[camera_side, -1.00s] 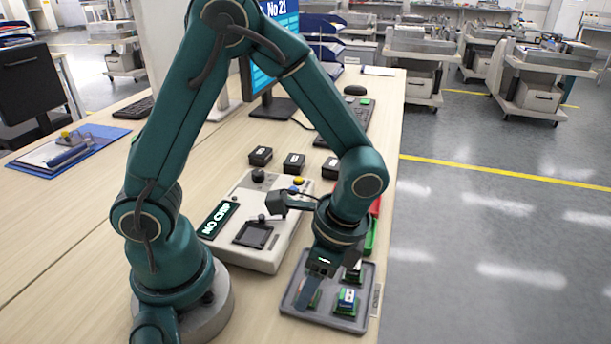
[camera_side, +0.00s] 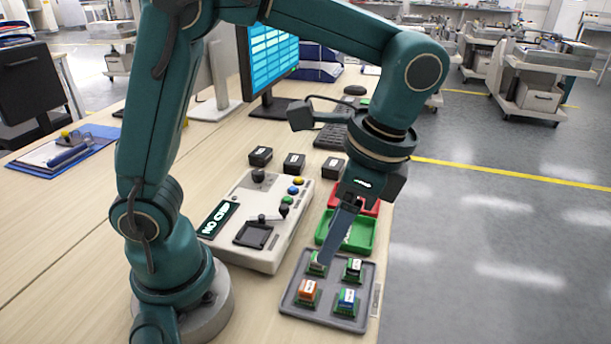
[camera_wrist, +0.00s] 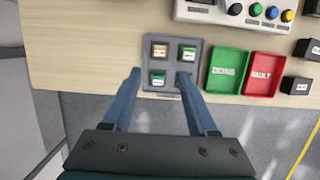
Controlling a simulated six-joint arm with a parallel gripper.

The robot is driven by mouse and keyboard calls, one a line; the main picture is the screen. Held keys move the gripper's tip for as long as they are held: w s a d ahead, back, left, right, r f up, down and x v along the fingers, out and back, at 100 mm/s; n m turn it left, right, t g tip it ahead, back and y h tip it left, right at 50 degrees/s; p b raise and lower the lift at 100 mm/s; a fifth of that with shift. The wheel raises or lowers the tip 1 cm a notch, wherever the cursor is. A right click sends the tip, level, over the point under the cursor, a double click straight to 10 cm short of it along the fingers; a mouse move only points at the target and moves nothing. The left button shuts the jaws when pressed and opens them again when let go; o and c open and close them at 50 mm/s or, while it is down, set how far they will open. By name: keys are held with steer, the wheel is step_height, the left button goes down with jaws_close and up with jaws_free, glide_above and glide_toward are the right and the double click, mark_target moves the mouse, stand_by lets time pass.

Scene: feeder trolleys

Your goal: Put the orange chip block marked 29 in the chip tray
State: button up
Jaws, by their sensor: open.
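The orange chip block (camera_side: 308,290) stands upright on a green base in the near-left place of the grey chip tray (camera_side: 330,318). Its number cannot be read. In the wrist view it shows in the upper-left place (camera_wrist: 159,50) of the tray (camera_wrist: 174,41). My gripper (camera_side: 328,255) is open and empty above the tray, apart from the orange block. In the side view its finger partly covers the back-left block. In the wrist view its fingertips (camera_wrist: 159,74) are spread across the lower part of the tray.
A green tray (camera_side: 362,236) and a red tray (camera_wrist: 264,74) lie beyond. The test device (camera_side: 270,215) stands left, near black boxes (camera_side: 293,163).

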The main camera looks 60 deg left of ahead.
steer(key=s+a+r+n+t+h, duration=0.2)
steer(key=s+a+n+t, duration=0.2)
steer(key=n+t, duration=0.3)
steer(key=shift+s+a+r+n+t, duration=0.15)
steer(key=shift+a+r+n+t, duration=0.2)
steer(key=shift+a+n, duration=0.55)
steer(key=shift+d+f, duration=0.1)
stand_by(0.5)
